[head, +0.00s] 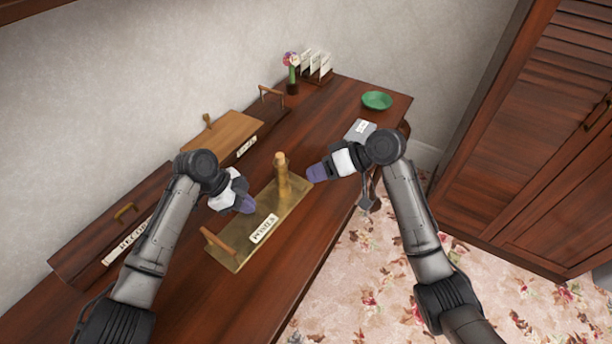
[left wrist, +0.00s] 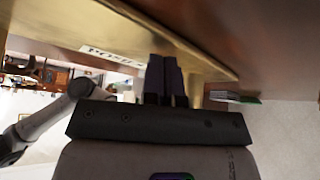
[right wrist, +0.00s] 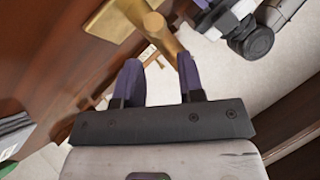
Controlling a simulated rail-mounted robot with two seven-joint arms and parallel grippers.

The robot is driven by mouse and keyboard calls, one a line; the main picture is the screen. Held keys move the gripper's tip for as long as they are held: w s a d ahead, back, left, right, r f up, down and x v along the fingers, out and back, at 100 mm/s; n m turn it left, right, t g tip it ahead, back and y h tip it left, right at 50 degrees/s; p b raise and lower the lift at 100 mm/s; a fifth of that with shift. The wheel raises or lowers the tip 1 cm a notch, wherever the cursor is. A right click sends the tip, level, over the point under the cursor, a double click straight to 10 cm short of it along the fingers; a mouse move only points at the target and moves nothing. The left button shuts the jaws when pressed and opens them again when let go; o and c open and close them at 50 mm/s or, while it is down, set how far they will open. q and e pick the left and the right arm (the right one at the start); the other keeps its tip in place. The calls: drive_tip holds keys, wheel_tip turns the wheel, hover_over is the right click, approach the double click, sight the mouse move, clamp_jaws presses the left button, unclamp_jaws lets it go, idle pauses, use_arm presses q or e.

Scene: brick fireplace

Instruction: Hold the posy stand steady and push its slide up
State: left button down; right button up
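The posy stand is a flat brass plate (head: 285,208) on the dark table, with a white label reading like POSIES (head: 263,229). A wooden bar handle (head: 219,243) sits at its near left end. An upright post (head: 282,178) rises near its far end; I cannot tell whether it is the slide. My left gripper (head: 246,206) is over the plate's left side, its fingers together with nothing visible between them; contact is unclear. My right gripper (head: 312,175) is open and empty just right of the post. The post (right wrist: 157,24) shows beyond its fingers in the right wrist view.
A long box with a partly hidden label (head: 110,248) and a lidded wooden box (head: 225,137) stand along the wall. A flower holder (head: 292,75), card rack (head: 316,68), green dish (head: 377,100) and small grey box (head: 360,130) are farther back. The near tabletop is clear.

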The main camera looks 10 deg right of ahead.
use_arm(q)
drive_tip(key=shift+s+a+f, duration=0.1)
drive_tip(key=shift+f, duration=0.3)
use_arm(e)
drive_tip(key=v, duration=0.6)
drive_tip(key=shift+d+r, duration=0.2)
drive_tip(key=shift+d, duration=0.05)
use_arm(q)
drive_tip(key=shift+r, duration=0.15)
use_arm(e)
drive_tip(key=shift+r, duration=0.15)
